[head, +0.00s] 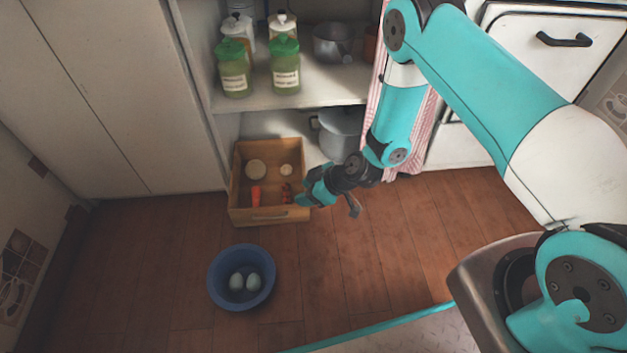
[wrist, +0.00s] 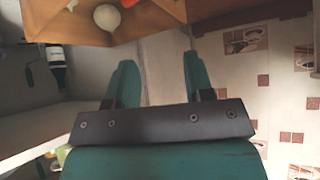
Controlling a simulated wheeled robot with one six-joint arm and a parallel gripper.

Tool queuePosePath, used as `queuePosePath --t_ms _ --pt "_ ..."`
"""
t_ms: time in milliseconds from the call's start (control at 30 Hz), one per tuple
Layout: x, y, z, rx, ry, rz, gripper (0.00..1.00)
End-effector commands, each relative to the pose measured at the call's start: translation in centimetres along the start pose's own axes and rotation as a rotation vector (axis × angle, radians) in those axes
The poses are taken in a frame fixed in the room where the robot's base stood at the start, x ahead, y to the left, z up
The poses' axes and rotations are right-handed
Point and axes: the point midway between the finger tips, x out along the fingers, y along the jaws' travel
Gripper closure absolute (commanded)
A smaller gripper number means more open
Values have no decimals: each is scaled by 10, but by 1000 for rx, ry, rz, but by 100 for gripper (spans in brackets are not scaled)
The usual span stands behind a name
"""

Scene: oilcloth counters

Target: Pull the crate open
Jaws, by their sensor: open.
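The crate (head: 243,218) is a light wooden box with a handle on its front face. In the head view it sits at the cupboard's bottom level and reaches out past the shelf front over the floor. It holds two pale round things, an orange piece and some small red things. My gripper (head: 304,199) is at the crate's right front corner; I cannot tell if it touches. In the wrist view the crate (wrist: 60,22) fills the top, and my gripper's teal fingers (wrist: 160,80) are apart with nothing between them.
A blue bowl (head: 216,285) with two pale eggs stands on the wooden floor in front of the crate. Jars with green lids (head: 285,75) and a grey pot (head: 335,42) stand on the shelf above. A large pot (head: 342,135) stands right of the crate. The floor around the bowl is clear.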

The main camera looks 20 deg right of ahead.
Motion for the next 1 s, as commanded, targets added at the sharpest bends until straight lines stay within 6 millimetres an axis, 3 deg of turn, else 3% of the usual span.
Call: queuePosePath --t_ms 33,200,800,900,1000 --pt "-10 0 -1 4 -1 0 52" --pt "-23 0 0 1 -1 0 52" --pt "-25 0 -1 0 0 -1 52" --pt "-33 1 -16 5 1 -16 52" --pt "-54 0 -50 21 -3 -52 52"
